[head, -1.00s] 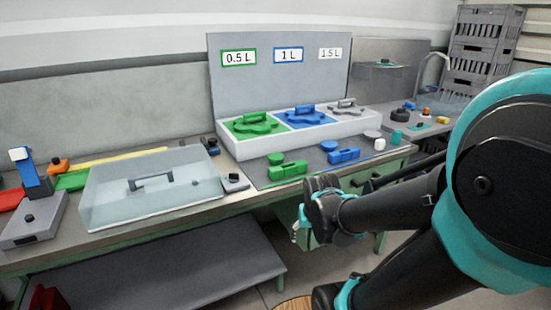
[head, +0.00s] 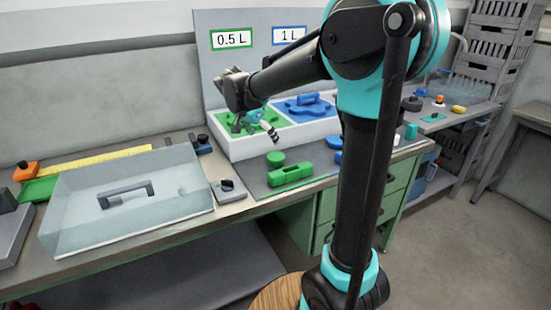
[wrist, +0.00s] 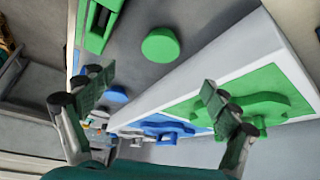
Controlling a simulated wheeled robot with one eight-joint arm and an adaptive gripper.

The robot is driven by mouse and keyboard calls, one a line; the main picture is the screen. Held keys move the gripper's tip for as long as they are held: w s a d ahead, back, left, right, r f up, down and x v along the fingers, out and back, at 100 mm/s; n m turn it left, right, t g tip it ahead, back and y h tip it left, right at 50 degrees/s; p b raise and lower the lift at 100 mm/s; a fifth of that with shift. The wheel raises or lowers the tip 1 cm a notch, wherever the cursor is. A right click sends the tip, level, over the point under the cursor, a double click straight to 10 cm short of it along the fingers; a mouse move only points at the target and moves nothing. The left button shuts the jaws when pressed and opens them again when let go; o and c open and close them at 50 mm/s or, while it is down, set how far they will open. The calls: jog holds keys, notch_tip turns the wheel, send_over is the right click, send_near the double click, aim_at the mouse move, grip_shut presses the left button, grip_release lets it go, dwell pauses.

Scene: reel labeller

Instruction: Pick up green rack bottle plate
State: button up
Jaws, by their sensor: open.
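The green rack bottle plate (head: 270,117) lies in the green section of the white rack (head: 250,147), below the 0.5 L sign. My wrist and gripper (head: 267,133) hide part of it in the head view. My gripper is above the front of this section. In the wrist view, the green plate (wrist: 262,104) lies at the right, beyond the right finger, which overlaps its edge. My gripper (wrist: 157,83) is open with nothing between its fingers.
A blue plate (head: 303,104) sits in the neighbouring section. On the bench in front are a green disc (head: 275,158) and a green block (head: 290,174). A clear box with a handle (head: 128,203) stands at left. The grey mat has free room.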

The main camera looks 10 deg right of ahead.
send_near(276, 156)
jog(key=x, duration=0.5)
jog(key=shift+s+f, duration=0.1)
jog(key=shift+x, duration=2.6)
jog(key=shift+c, duration=0.6)
jog(key=c, duration=1.2)
